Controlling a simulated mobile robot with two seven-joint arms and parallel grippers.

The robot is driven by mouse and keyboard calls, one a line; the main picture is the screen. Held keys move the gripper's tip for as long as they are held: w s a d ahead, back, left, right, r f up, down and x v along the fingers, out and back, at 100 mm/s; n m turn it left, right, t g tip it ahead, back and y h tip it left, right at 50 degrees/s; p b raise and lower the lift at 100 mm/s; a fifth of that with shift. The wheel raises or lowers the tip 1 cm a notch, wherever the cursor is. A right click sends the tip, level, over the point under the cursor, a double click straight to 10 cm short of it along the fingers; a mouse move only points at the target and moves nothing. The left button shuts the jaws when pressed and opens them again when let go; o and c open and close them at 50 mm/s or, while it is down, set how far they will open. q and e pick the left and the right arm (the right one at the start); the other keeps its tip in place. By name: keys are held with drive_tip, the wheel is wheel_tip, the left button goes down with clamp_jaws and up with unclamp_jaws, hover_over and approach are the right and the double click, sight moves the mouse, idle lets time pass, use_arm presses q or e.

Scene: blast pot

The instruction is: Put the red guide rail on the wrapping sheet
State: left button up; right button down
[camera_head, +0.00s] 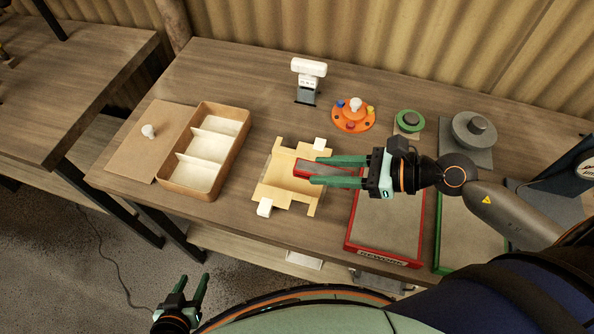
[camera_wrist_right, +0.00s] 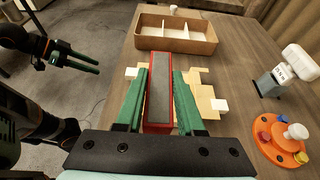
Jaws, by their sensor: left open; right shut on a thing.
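The red guide rail (camera_head: 305,168) is a red bar with a grey upper face; it also shows in the right wrist view (camera_wrist_right: 173,58). My right gripper (camera_head: 315,171) is shut on it, green fingers along both sides. The rail is over the wrapping sheet (camera_head: 282,194), a pale yellow cut-out shape on the table with white blocks at two corners. I cannot tell whether the rail touches the sheet. The rail and fingers hide part of the sheet in the right wrist view (camera_wrist_right: 204,94). My left gripper (camera_head: 194,280) is open and empty, off the table's front edge.
A three-compartment box (camera_head: 172,181) and its lid (camera_head: 148,160) lie left of the sheet. A red-framed tray (camera_head: 385,225) and a green-framed tray (camera_head: 437,255) are at right. A white device (camera_head: 308,75) and an orange disc (camera_head: 340,120) stand behind.

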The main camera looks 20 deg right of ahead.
drive_tip(key=w+a+f, duration=0.1)
drive_tip(key=w, duration=0.2)
drive_tip(key=b, duration=0.3)
hover_over(297, 180)
drive_tip(key=s, duration=0.1)
drive_tip(key=f, duration=0.4)
drive_tip(key=shift+s+d+f, duration=0.1)
drive_tip(key=shift+d+f, duration=0.2)
drive_tip(key=shift+f, duration=0.1)
drive_tip(key=shift+w+a+f+b, duration=0.1)
drive_tip(key=shift+w+f+b, duration=0.2)
drive_tip(key=shift+b, duration=0.05)
drive_tip(key=shift+w+a+f, duration=0.1)
drive_tip(key=shift+f, duration=0.05)
drive_tip(key=f+b, duration=0.3)
drive_tip(key=shift+w+a+f, duration=0.1)
drive_tip(key=shift+w+f, duration=0.1)
drive_tip(key=shift+f, duration=0.05)
drive_tip(key=shift+f+b, duration=0.1)
drive_tip(key=shift+b, duration=0.2)
drive_tip(key=shift+f, duration=0.15)
drive_tip(key=c, duration=0.5)
unclamp_jaws()
